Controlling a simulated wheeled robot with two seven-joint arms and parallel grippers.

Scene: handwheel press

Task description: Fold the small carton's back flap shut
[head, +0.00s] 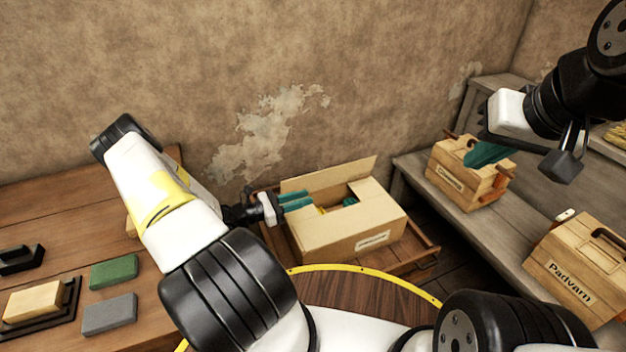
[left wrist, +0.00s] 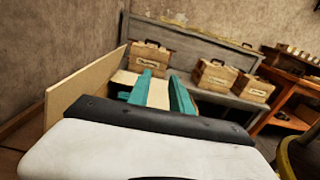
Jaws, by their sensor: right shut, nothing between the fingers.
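The small carton (head: 335,240), an open cardboard box with a white label on its front, sits on a wooden tray. Its back flap (head: 335,175) stands up along the rear edge. In the left wrist view the back flap (left wrist: 85,92) is the tan panel at left. Teal and yellow items show partly inside the carton. My left gripper (head: 308,200) reaches over the carton's left side, in front of the back flap. Its teal fingers are apart in the left wrist view (left wrist: 160,92), with tan cardboard visible between. My right gripper (head: 490,153) is shut and empty, raised near a wooden crate at right.
Wooden crates (head: 462,185) and (head: 575,270) stand on the grey bench at right. The left table holds a green block (head: 113,271), a grey block (head: 109,314) and a tan block (head: 33,302). A yellow-rimmed round table (head: 365,296) lies in front of the carton. A wall stands behind.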

